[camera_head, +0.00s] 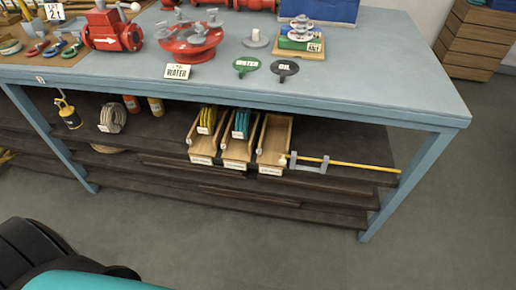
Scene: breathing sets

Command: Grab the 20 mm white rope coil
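A greyish-white rope coil (112,118) lies on the upper shelf under the blue table, toward the left, with a small white label at its front. A tan coil (108,148) shows partly on the shelf below it, mostly hidden by the upper shelf. I cannot read a 20 mm marking on either coil. Neither of my grippers is in view.
The blue table (400,80) holds red valves and tags, its top overhanging the shelf. The front floor (250,245) is clear.

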